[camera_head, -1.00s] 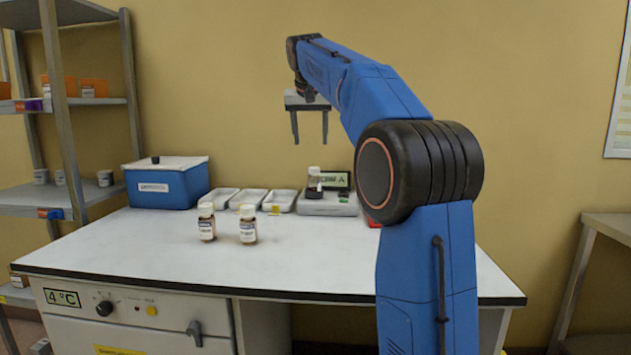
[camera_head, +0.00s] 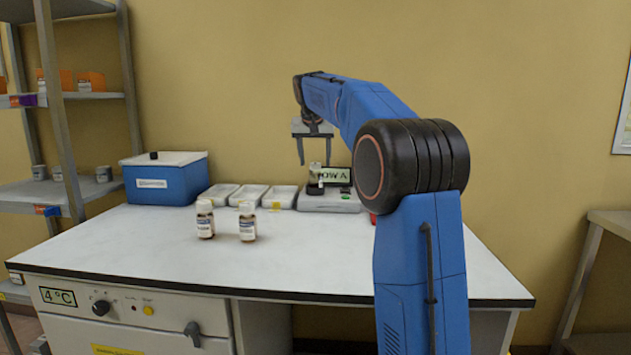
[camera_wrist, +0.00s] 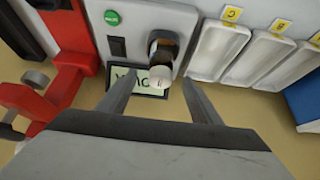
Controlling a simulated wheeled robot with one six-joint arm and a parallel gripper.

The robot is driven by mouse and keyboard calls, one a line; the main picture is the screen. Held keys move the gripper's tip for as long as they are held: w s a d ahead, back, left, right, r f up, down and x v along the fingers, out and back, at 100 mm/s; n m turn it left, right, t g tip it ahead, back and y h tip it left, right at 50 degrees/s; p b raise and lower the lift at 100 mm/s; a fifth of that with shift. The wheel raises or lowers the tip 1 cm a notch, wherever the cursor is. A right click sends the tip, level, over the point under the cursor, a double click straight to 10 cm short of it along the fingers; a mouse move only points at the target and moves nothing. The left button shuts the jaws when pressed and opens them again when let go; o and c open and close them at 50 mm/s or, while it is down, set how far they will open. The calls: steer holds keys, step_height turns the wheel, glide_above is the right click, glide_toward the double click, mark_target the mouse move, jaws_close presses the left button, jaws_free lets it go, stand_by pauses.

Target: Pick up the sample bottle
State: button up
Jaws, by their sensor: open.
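A brown sample bottle with a white cap (camera_head: 315,179) stands on the grey analyser (camera_head: 330,202) at the back of the bench. In the wrist view the bottle (camera_wrist: 162,58) shows from above, with its cap toward me. My gripper (camera_head: 314,163) is open and empty, its fingers pointing down just above and around this bottle's top in the picture. In the wrist view my gripper (camera_wrist: 157,80) has one finger on each side of the bottle, and I see no contact. Two more brown bottles, a left one (camera_head: 205,220) and a right one (camera_head: 247,222), stand nearer the front.
White trays (camera_head: 248,196) stand left of the analyser, beside a blue box (camera_head: 165,180). A small display (camera_head: 336,175) stands behind the bottle. Red equipment (camera_wrist: 60,75) is close on the left in the wrist view. The bench front (camera_head: 300,265) is clear.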

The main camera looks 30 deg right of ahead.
mark_target(315, 164)
steer(key=shift+x, duration=2.8)
steer(key=shift+s+a+f, duration=0.1)
steer(key=shift+a+f, duration=0.05)
steer(key=c, duration=1.3)
steer(key=shift+s+a+r, duration=0.1)
steer(key=shift+s+r, duration=0.05)
steer(key=shift+r, duration=0.4)
step_height(315, 164, up, 6)
steer(key=shift+f, duration=0.1)
steer(key=s+a, duration=0.3)
steer(key=s, duration=0.2)
steer(key=s+a, duration=0.4)
steer(key=s, duration=0.2)
steer(key=s+a, duration=0.4)
steer(key=s, duration=0.1)
steer(key=shift+s, duration=0.2)
